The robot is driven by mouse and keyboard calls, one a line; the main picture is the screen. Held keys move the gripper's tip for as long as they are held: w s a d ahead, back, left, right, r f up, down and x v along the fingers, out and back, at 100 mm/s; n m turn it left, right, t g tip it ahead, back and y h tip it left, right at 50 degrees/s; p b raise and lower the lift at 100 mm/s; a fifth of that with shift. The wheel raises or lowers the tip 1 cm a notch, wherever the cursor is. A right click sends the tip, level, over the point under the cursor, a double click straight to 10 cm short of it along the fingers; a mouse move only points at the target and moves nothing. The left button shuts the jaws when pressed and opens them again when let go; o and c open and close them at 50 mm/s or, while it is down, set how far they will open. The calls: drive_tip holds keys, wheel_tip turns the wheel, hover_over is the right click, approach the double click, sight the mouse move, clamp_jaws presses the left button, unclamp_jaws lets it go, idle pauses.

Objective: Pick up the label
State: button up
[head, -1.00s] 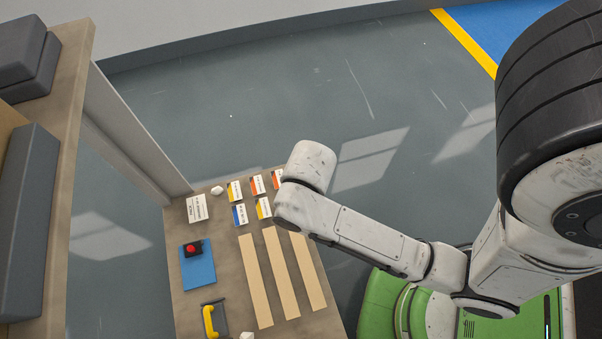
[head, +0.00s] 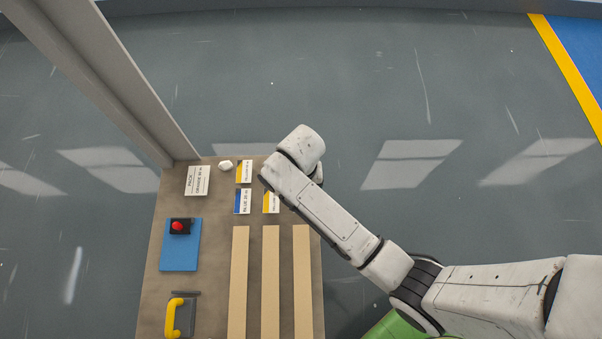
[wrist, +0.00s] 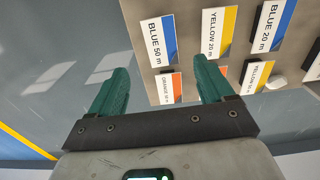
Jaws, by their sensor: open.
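Several small white labels with coloured edges lie on the brown table. In the wrist view, an orange-edged label (wrist: 168,89) reading ORANGE lies below and between my gripper's (wrist: 161,66) two green fingers, which are apart and empty. Another orange edge (wrist: 223,71) is mostly hidden by the right finger. BLUE 50 m (wrist: 155,42), YELLOW 20 m (wrist: 216,33), BLUE 20 m (wrist: 270,28) and another yellow label (wrist: 253,77) lie around. In the head view my arm hides the orange labels; a yellow label (head: 244,171) and a blue label (head: 242,201) show.
A sign card (head: 197,181) reading PACK ORANGE lies left of the labels, beside a white lump (head: 226,165). A red button (head: 178,226) on a blue plate (head: 180,255), a yellow handle (head: 172,316) and three wooden strips (head: 270,280) are nearer. A grey post (head: 110,80) rises at left.

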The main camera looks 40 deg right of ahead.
drive_tip(key=shift+a+f+b, duration=0.2)
drive_tip(key=shift+f+b, duration=0.4)
drive_tip(key=shift+f, duration=2.75)
drive_tip(key=shift+s+f, duration=0.1)
drive_tip(key=shift+f, duration=0.15)
drive_tip(key=c, duration=0.9)
drive_tip(key=shift+r, duration=0.1)
